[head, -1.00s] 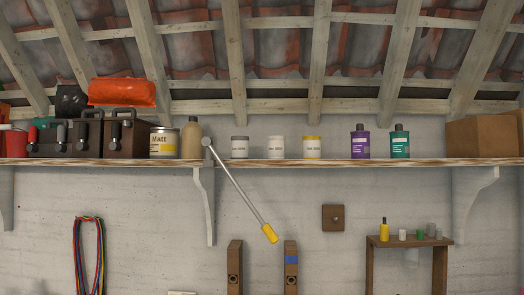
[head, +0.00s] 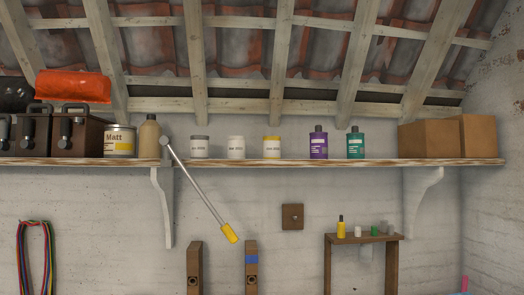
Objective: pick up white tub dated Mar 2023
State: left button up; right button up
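Three small tubs stand upright in a row on the long wooden shelf (head: 340,162). The left one has a grey lid (head: 200,147), the middle one is all white (head: 236,147), and the right one has a yellow lid (head: 272,147). Each carries a small printed date label, too small to read for certain, so I cannot tell from the dates which is Mar 2023. Neither of my grippers is in the head view.
A Matt paint tin (head: 119,141) and a tan bottle (head: 149,137) stand left of the tubs. A yellow-handled lever (head: 203,193) hangs below the shelf edge. Purple (head: 318,143) and green (head: 355,143) bottles and cardboard boxes (head: 447,138) stand to the right.

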aim_at(236, 143)
jog(key=i+j+z, duration=0.1)
jog(key=z, duration=0.35)
jog(key=j+z, duration=0.1)
jog(key=z, duration=0.35)
jog(key=i+j+z, duration=0.1)
jog(key=z, duration=0.35)
jog(key=j+z, duration=0.25)
jog(key=z, duration=0.2)
